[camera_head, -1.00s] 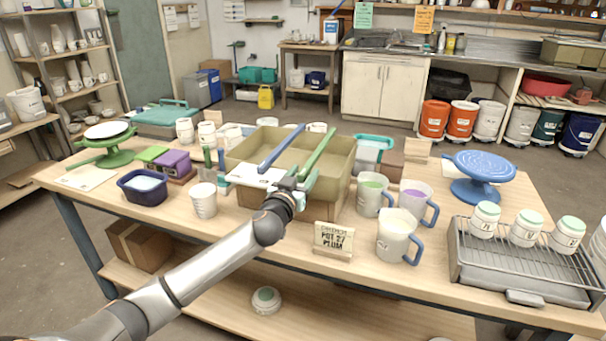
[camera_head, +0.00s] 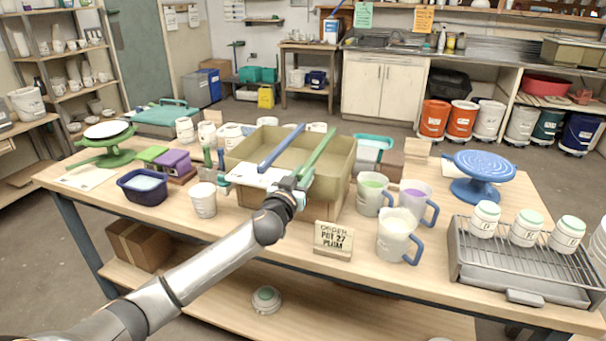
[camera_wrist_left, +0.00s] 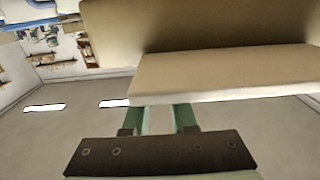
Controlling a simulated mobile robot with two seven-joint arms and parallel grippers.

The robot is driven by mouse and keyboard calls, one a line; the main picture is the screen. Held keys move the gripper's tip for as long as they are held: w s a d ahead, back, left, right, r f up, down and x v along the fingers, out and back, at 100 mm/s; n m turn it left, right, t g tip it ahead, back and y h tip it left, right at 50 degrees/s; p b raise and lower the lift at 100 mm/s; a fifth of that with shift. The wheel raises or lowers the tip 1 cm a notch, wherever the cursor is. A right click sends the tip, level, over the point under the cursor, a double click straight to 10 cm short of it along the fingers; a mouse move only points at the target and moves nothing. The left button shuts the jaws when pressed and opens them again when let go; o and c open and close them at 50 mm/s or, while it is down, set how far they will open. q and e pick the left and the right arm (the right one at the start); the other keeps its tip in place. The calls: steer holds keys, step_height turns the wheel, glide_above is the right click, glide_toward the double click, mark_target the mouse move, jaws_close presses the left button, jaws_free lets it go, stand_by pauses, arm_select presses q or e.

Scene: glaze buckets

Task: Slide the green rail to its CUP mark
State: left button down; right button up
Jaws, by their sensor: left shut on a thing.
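The green rail (camera_head: 321,153) lies across the top of the tan basin (camera_head: 342,180), right of the blue rail (camera_head: 282,147) and slanting the same way. My left gripper (camera_head: 292,186) is at the rail's near end, over the basin's front rim, and is shut on the green rail. In the left wrist view its two green fingers (camera_wrist_left: 159,118) reach under a tan edge, which hides their tips. A white strip (camera_head: 256,176) lies along the front rim, left of the gripper. Its markings are too small to read, so I cannot tell where the CUP mark is. My right gripper is not in view.
An order card (camera_head: 333,240) stands in front of the basin. Several jugs, including one with green glaze (camera_head: 372,192), stand close to its right. A white cup (camera_head: 203,200) and a navy tub (camera_head: 143,187) stand to the left.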

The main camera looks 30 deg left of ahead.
mark_target(280, 175)
arm_select(q)
steer(key=shift+a, duration=0.1)
stand_by(0.8)
steer(key=a, duration=0.3)
steer(key=s+a, duration=0.1)
steer(key=a, duration=0.1)
steer(key=shift+s+a, duration=0.2)
steer(key=shift+a, duration=0.2)
steer(key=c, duration=0.7)
jaws_free()
steer(key=v, duration=1.2)
steer(key=shift+s, duration=0.3)
